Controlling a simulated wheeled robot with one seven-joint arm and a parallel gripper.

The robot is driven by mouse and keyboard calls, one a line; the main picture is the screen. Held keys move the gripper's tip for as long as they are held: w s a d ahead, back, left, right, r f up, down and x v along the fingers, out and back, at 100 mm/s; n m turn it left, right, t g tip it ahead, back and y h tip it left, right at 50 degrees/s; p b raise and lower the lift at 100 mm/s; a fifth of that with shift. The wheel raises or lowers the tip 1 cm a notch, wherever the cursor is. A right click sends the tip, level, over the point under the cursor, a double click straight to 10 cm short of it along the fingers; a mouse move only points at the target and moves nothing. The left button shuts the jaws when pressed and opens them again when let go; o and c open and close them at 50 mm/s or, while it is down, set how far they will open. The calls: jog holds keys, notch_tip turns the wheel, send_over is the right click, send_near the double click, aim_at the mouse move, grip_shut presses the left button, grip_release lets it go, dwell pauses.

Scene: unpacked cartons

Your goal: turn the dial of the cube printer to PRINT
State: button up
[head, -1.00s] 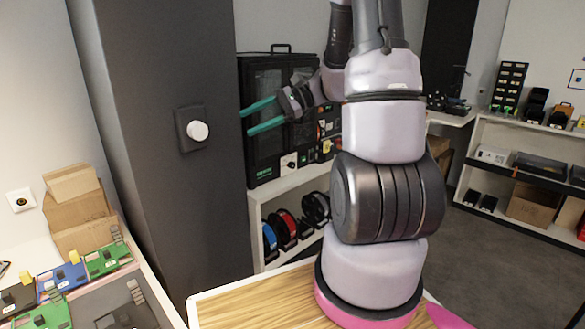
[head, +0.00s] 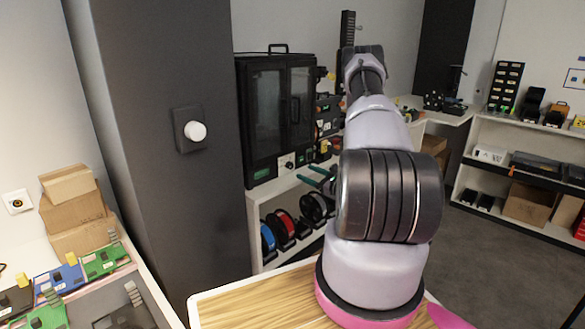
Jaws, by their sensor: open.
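The cube printer (head: 262,108) is a black box with glass doors and a top handle, standing on a white shelf unit. A small pale panel with a dark dial (head: 287,163) sits low on its front; the lettering is too small to read. My gripper (head: 312,176) has teal fingers, spread open and empty, to the right of the dial and slightly lower. It shows in front of the shelf edge, apart from the dial in the picture. My arm hides the gripper's body.
A dark column (head: 150,200) with a round white knob (head: 195,131) stands left of the printer. Spools (head: 285,224) fill the shelf below. A wooden tabletop (head: 250,303) lies in front. Grey floor (head: 490,265) is open at right.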

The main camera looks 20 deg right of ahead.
aim_at(291, 166)
jog(key=x, duration=0.8)
jog(key=shift+w+a, duration=0.15)
jog(key=shift+w, duration=0.1)
grip_shut()
